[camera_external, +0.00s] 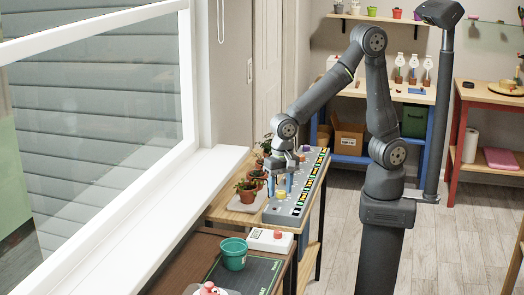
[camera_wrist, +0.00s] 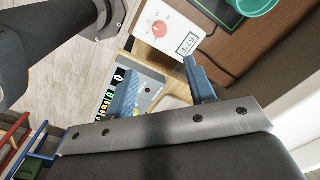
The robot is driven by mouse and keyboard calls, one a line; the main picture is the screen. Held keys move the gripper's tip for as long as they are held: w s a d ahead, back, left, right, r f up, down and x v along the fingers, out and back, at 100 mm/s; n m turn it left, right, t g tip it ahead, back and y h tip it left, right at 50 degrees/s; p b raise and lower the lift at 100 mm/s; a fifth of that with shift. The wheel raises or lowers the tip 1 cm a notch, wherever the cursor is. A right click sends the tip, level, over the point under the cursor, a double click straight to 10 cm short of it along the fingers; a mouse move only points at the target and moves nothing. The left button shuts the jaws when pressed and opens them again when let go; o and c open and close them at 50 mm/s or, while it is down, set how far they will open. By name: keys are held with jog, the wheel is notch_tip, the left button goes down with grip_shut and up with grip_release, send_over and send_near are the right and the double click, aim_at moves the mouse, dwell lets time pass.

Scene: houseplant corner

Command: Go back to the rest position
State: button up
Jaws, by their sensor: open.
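My gripper (camera_external: 281,184) is above the long grey panel (camera_external: 285,217) with coloured strips, on the wooden bench by the window. Its blue fingers point down. A small yellow thing (camera_external: 280,196) shows just under or between them; whether they touch it I cannot tell. In the wrist view my gripper (camera_wrist: 160,80) has its two blue fingers spread apart with nothing visible held between them. Part of the grey panel shows beyond the fingers there. My arm is bent and reaches out left from its column.
Potted plants (camera_external: 246,191) stand close left of my gripper. The window sill (camera_external: 150,215) borders the left. Open floor lies right.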

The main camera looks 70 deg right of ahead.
aim_at(278, 231)
jog(key=shift+r, duration=0.8)
jog(key=shift+f, duration=0.1)
jog(key=f, duration=1.7)
jog(key=shift+w+a+f, duration=0.15)
jog(key=shift+w+a, duration=0.05)
